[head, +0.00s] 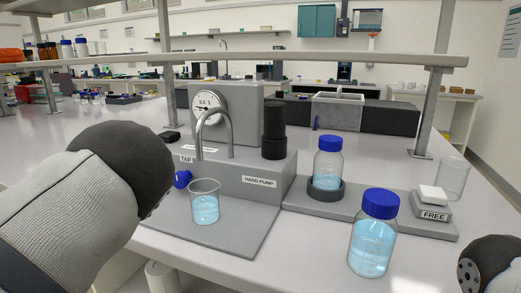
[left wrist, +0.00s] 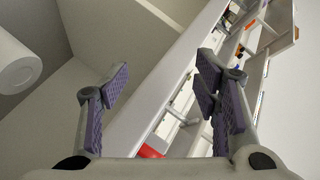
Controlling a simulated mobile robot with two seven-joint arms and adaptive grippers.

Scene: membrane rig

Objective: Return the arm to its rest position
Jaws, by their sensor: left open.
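My left arm (head: 90,185) fills the left of the head view; its gripper is hidden or outside that view. In the left wrist view my left gripper (left wrist: 163,78) is open, its two purple-padded fingers apart with nothing between them. It points past a long pale edge toward shelving. A rounded part of my right arm (head: 490,264) shows at the lower right of the head view; its gripper is not seen.
A beaker of blue liquid (head: 205,205) stands below the tap of the hand pump block (head: 270,175). One blue-capped bottle (head: 328,165) sits in a dark ring; another (head: 372,240) stands nearer. An empty beaker (head: 452,178) stands behind the FREE block (head: 432,212).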

